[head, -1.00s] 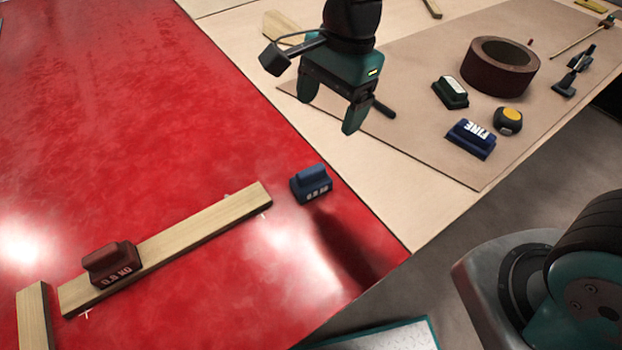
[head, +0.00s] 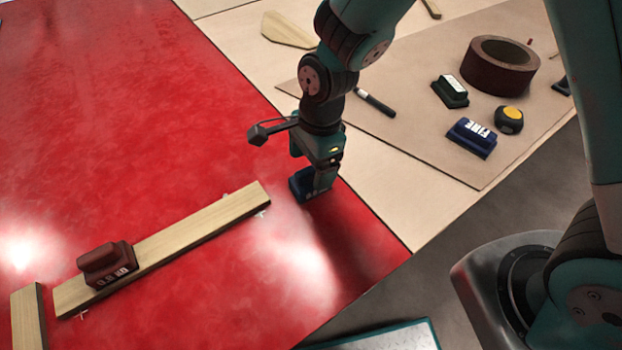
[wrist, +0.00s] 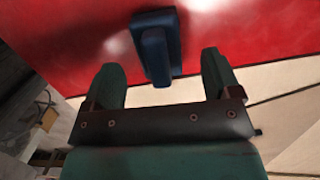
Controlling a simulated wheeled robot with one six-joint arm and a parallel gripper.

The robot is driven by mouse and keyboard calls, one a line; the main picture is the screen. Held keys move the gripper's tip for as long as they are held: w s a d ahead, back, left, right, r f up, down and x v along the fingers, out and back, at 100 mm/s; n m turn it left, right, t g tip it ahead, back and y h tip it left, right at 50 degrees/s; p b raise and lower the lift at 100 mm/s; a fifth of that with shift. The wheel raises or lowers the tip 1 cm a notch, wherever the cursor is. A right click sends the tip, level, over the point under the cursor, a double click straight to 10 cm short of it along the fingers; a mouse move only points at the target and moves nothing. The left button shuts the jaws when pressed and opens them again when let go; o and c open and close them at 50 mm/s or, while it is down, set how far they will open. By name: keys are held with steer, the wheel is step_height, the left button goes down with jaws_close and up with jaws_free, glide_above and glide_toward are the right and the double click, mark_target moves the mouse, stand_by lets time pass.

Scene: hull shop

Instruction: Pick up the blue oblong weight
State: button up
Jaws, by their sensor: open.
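The blue oblong weight (head: 299,187) sits on the red surface near its right edge, just off the end of a wooden strip. My gripper (head: 312,176) is directly over it in the head view and hides part of it. In the wrist view the weight (wrist: 157,47) shows its raised handle and lies ahead of and between the two green fingertips of my gripper (wrist: 163,75). The fingers are apart, with nothing held. I cannot tell whether a finger touches the weight.
A dark red weight (head: 106,262) stands on the wooden strip (head: 190,238). A second strip (head: 28,318) lies at lower left. On the tan board are a blue block (head: 471,138), a green block (head: 450,91), a tape measure (head: 509,119) and a tape roll (head: 498,66).

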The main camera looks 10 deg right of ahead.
mark_target(309, 179)
steer(key=f, duration=0.4)
steer(key=shift+s+a+f, duration=0.2)
steer(key=shift+a+f, duration=0.05)
steer(key=shift+f, duration=0.15)
steer(key=c, duration=1.4)
steer(key=shift+r, duration=0.1)
jaws_close()
steer(key=shift+r, duration=0.1)
